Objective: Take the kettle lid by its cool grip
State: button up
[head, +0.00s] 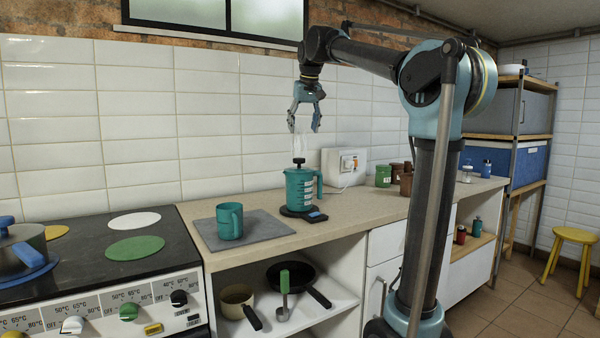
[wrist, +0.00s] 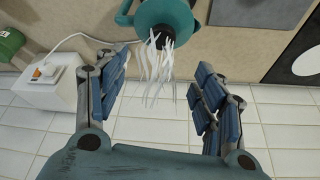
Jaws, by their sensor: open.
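A teal kettle (head: 300,190) with a pale scale and a side handle stands upright on a dark round base (head: 290,212) on the counter. Its lid carries a black knob (head: 299,161), with pale steam rising around it. In the wrist view the kettle (wrist: 178,14) is at the top, and steam streaks partly hide the dark knob (wrist: 159,39). My gripper (head: 304,128) hangs above the kettle with its fingers pointing down, open and empty. In the wrist view my gripper (wrist: 160,82) has its blue-padded fingers spread either side of the steam, apart from the knob.
A teal mug (head: 230,221) stands on a grey mat (head: 262,229) left of the kettle. A white box (head: 344,167) with a cord is close behind on the right. A stove (head: 80,265) with a pot (head: 22,247) is at left. Green and brown pots (head: 383,176) stand farther right.

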aim_at(299, 159)
jog(key=x, duration=1.4)
jog(key=shift+f, duration=0.1)
jog(key=shift+c, duration=0.6)
jog(key=c, duration=1.1)
